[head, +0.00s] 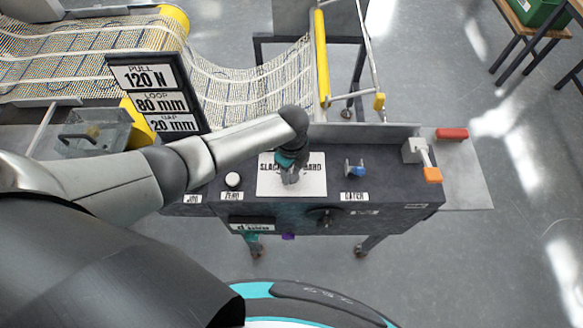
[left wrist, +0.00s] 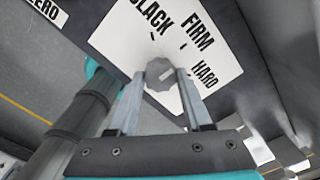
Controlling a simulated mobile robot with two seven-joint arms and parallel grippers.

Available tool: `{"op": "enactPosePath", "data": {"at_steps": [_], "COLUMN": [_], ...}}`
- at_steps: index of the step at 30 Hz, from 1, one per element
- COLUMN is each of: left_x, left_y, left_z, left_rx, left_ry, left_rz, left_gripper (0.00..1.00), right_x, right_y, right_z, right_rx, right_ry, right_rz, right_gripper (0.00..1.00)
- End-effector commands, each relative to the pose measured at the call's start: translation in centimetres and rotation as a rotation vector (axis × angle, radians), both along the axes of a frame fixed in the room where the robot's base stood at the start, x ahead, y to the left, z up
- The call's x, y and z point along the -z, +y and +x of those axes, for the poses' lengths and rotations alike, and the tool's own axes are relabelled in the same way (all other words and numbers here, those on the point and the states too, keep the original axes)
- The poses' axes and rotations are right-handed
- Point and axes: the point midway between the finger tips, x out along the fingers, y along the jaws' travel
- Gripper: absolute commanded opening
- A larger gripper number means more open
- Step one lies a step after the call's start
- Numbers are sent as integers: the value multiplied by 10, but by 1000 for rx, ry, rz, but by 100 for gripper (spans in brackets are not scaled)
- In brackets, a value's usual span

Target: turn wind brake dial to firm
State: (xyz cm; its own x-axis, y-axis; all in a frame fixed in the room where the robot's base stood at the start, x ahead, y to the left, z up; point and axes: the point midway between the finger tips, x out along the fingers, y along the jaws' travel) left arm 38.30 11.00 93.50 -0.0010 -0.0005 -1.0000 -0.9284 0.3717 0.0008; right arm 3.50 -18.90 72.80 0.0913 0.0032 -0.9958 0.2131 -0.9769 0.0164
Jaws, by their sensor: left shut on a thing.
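The wind brake dial (left wrist: 159,76) is a grey faceted knob on a white plate (head: 312,186) marked SLACK, FIRM and HARD. The plate also shows in the left wrist view (left wrist: 125,42), with the words around the knob. My left gripper (head: 289,172) points down over the plate. In the left wrist view its two fingers (left wrist: 160,84) are shut on the sides of the dial. A short pale mark shows on the dial's face; I cannot tell for sure which word it points to. In the head view my gripper hides the dial and part of the lettering.
The dark console (head: 400,192) carries a white button (head: 233,180), a blue knob (head: 357,171) above a CATCH-like label and an orange-tipped lever (head: 431,174). A sign (head: 158,93) reads PULL 120 N. Mesh (head: 250,92) runs behind to a yellow roller (head: 321,58).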

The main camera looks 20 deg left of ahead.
Motion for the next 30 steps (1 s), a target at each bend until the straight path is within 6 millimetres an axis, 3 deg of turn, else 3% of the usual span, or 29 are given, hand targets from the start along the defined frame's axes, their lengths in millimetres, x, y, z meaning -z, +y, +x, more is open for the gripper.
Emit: {"op": "enactPosePath", "data": {"at_steps": [17, 18, 25, 30], "left_x": [-1, -1, -1, 0], "left_y": [2, 2, 1, 1], "left_z": [2, 2, 1, 1], "left_rx": [-34, -34, -33, -32], "left_ry": [-5, -5, -3, -2], "left_rz": [4, 4, 2, 2], "left_gripper": [0, 52, 78, 80], "right_x": [-2, -2, -2, -2], "right_y": [0, 0, 0, 0], "right_z": [0, 0, 0, 0], "right_rx": [0, 0, 0, 0], "right_ry": [0, 0, 0, 0], "right_rz": [0, 0, 0, 0], "right_gripper": [0, 0, 0, 0]}}
